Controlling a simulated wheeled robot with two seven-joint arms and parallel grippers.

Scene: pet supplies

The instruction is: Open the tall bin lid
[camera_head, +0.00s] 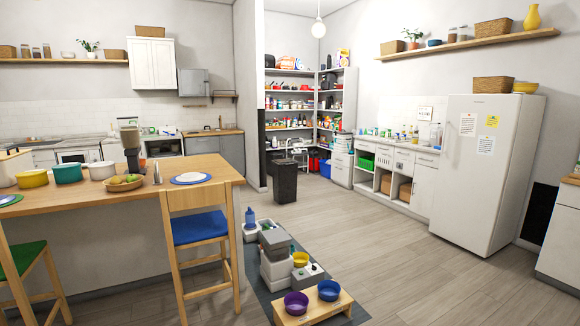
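A tall dark bin (285,185) stands upright on the floor in the middle distance, in front of the pantry shelves. Its dark lid (285,163) appears shut, though it is small in the view. A nearer, shorter white container (276,269) with a grey top (274,240) stands on a dark floor mat (258,288). Neither of my grippers is in view.
A wooden island (130,193) with a blue-seated stool (200,230) fills the left. A wooden bowl stand (313,309) with purple and blue bowls sits low in front. A white fridge (485,175) stands right. The wood floor (375,240) between is clear.

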